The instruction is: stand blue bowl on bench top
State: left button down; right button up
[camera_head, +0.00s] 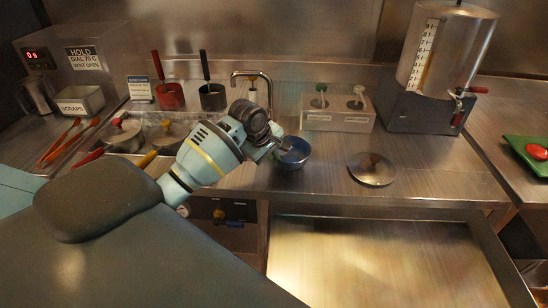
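The blue bowl (294,158) is upright at the front part of the steel bench top (325,182), left of a round metal lid. My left gripper (283,146) reaches in from the left, its fingers at the bowl's left rim and partly over its inside. The fingers are small and dark here, so I cannot tell whether they are closed on the rim. I also cannot tell whether the bowl's base touches the bench. My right gripper is not in view.
The round metal lid (372,168) lies right of the bowl. Behind are a tap (252,75), a two-pump holder (338,118) and a tall dispenser (445,60). An open drawer (380,260) juts out below. Bare bench lies right of the lid.

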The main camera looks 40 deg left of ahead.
pick_arm(q)
jog(key=c, duration=1.6)
grip_release()
jog(key=v, duration=1.2)
